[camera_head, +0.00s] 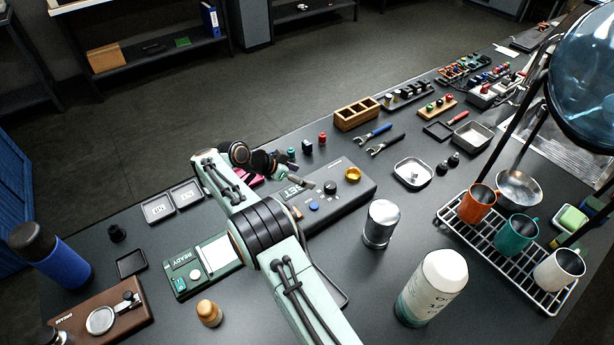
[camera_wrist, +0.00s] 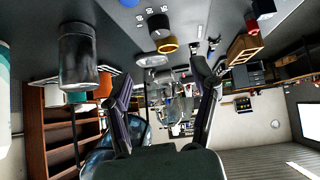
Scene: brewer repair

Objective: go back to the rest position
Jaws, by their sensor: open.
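My gripper (camera_head: 300,180) is at the end of my pale green arm, above the dark grey control panel (camera_head: 348,192) marked with lettering. In the head view it points right and its fingers are small and partly hidden. In the wrist view my gripper (camera_wrist: 163,80) shows two dark fingers spread apart with nothing held between them. The wrist picture appears upside down, with the table at the top. My arm rises from the bottom middle of the head view and bends over the table.
A metal canister (camera_head: 381,224) and a pale bottle (camera_head: 432,287) stand right of my arm. A wire rack (camera_head: 478,250) holds several mugs. A green READY device (camera_head: 205,264) lies close to my elbow's left. A blue flask (camera_head: 56,259) stands far left. Bare table shows between them.

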